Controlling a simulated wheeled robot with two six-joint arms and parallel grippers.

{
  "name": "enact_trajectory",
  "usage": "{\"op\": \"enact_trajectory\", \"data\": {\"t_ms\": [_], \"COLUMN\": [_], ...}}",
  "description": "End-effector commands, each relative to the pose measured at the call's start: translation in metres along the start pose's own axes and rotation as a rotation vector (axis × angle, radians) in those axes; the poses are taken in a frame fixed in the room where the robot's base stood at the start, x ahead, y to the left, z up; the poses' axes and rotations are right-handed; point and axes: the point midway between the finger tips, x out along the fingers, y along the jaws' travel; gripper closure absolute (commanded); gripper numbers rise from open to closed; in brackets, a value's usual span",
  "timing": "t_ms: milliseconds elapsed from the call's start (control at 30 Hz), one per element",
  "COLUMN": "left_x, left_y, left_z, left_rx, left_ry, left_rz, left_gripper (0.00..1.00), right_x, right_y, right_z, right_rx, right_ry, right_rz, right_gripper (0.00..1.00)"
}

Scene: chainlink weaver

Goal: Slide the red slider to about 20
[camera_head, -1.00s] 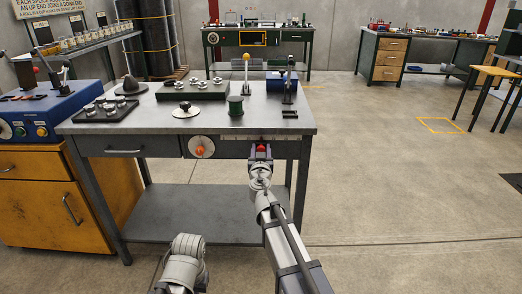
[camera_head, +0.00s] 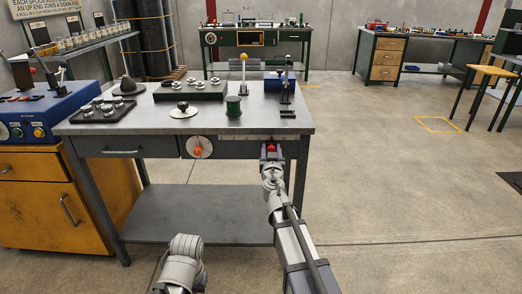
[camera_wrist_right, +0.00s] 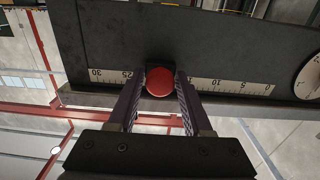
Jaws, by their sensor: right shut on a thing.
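The red slider (camera_wrist_right: 159,82) is a round red knob on the front face of the grey workbench (camera_head: 165,241). It also shows as a small red spot in the head view (camera_head: 270,148). My right gripper (camera_wrist_right: 162,77) has one finger on each side of the knob and is shut on it. In the wrist view, which is upside down, a white scale (camera_wrist_right: 230,85) runs from 30 at the left to 0 at the right. The knob stands between the 25 and the 10, near where 20 falls. The marks beside it are hidden by the fingers. My left gripper is out of view.
Left of the slider are a white dial with an orange knob (camera_head: 199,148) and a drawer (camera_head: 110,145).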

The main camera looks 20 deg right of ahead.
Motion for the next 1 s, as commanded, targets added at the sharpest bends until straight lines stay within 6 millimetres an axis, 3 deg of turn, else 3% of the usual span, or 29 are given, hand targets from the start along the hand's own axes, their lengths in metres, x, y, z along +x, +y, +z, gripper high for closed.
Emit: {"op": "enact_trajectory", "data": {"t_ms": [267,300,433,767,1000], "left_x": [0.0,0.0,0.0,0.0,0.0], "left_y": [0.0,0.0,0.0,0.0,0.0], "left_z": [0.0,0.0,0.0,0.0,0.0], "left_rx": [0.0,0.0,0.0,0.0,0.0], "left_ry": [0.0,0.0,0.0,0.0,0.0], "left_rz": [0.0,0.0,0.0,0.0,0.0], "left_gripper": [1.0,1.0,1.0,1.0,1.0], "right_x": [0.0,0.0,0.0,-0.003,-0.029], "right_y": [0.002,0.002,0.002,0.002,0.003], "right_z": [0.0,0.0,0.0,0.0,0.0], "right_rx": [0.0,0.0,0.0,0.0,0.0], "right_ry": [0.0,0.0,0.0,0.0,0.0], "right_rz": [-0.004,-0.004,-0.003,-0.003,-0.003], "right_gripper": [1.0,0.47,0.33,0.33,0.33]}}
